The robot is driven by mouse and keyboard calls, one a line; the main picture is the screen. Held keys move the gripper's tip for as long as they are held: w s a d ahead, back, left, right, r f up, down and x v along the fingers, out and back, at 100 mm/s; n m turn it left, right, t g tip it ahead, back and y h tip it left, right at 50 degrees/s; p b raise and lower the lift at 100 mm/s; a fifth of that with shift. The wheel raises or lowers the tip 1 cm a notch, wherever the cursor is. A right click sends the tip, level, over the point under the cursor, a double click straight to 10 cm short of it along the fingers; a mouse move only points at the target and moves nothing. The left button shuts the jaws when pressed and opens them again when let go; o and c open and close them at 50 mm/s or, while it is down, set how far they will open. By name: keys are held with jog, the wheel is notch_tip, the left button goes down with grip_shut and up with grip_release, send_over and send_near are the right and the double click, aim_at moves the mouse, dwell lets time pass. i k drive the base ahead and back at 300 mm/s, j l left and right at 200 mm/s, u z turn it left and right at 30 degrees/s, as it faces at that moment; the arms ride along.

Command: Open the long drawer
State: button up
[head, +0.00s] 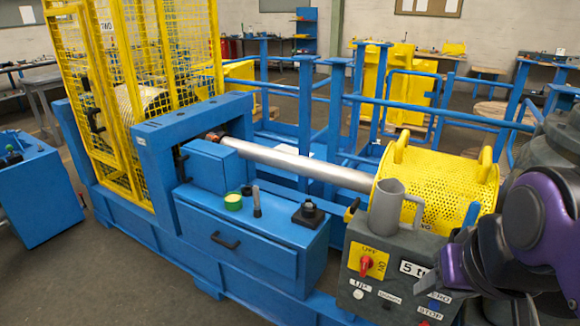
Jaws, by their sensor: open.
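The long drawer (262,259) is the wide blue front below the machine's blue top, left of centre in the head view. Its black bar handle (225,241) is on the left part of the front. The drawer looks shut, flush with the blue frame. My gripper (432,283) is at the lower right, in front of the grey control box and well to the right of the handle. It is open and touches nothing of the drawer. Part of it is hidden or dark against my purple and black arm.
Floor in front at lower left is clear.

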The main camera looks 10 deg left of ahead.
aim_at(279, 259)
jog(key=u, duration=1.1)
jog(key=i+j, duration=0.4)
jog(key=i, duration=0.15)
jog(key=i+j, duration=0.45)
jog(key=i, duration=0.15)
jog(key=l+z, duration=0.05)
